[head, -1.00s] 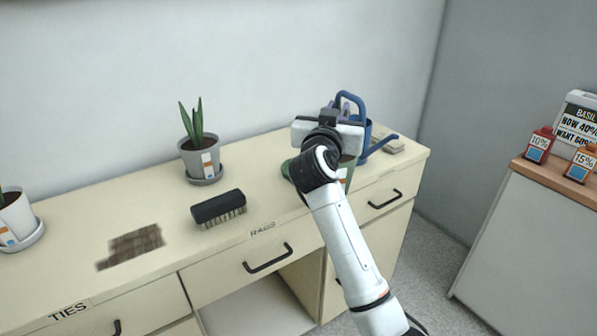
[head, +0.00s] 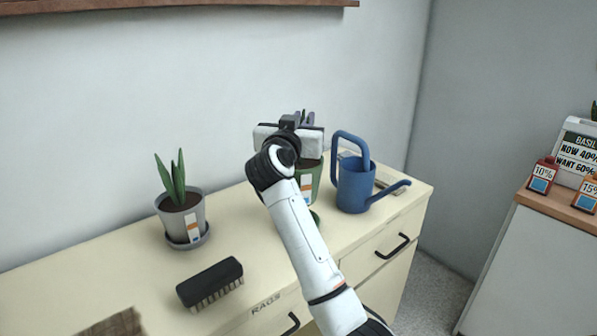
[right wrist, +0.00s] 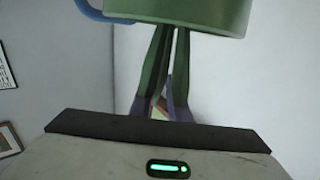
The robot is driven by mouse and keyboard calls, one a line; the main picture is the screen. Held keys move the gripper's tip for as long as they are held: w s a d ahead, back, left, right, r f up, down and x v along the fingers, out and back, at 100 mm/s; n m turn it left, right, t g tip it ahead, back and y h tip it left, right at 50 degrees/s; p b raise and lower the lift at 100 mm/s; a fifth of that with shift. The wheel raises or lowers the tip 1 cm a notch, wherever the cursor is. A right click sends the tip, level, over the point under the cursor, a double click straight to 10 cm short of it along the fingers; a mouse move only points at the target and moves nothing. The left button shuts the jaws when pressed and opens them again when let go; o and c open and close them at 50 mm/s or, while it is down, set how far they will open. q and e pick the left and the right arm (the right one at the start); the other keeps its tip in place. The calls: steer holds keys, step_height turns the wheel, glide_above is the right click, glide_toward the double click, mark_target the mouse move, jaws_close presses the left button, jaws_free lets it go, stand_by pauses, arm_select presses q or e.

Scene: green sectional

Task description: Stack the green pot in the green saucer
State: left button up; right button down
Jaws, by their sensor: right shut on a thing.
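The green pot (head: 309,184) holds a plant and has a white and orange label. It is partly hidden behind my right arm in the head view, and its green wall (right wrist: 185,18) fills the top of the right wrist view. My right gripper (head: 306,118) is above the pot; its purple fingers (right wrist: 163,108) are closed on the plant's leaves. The pot appears raised above the cabinet top. The green saucer (head: 316,217) lies on the cabinet top, mostly hidden by my right arm, lower in the picture than the pot. My left gripper is not in view.
A blue watering can (head: 353,188) stands close to the right of the pot. A grey pot (head: 181,219) with a plant sits in a grey saucer at left. A black brush (head: 209,282) lies in front of it. The cabinet top (head: 251,222) is clear between them and the arm.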

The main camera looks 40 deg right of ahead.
step_height(320, 180, down, 2)
steer(key=shift+f, duration=0.1)
step_height(320, 180, down, 4)
steer(key=shift+f+b, duration=0.25)
steer(key=shift+b, duration=0.5)
steer(key=shift+f, duration=0.2)
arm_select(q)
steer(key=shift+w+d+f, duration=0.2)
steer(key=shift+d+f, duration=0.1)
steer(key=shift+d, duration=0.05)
arm_select(e)
steer(key=c, duration=2.1)
jaws_free()
steer(key=shift+f, duration=0.2)
steer(key=o, duration=0.4)
steer(key=shift+o, duration=0.2)
steer(key=shift+s+a, duration=0.1)
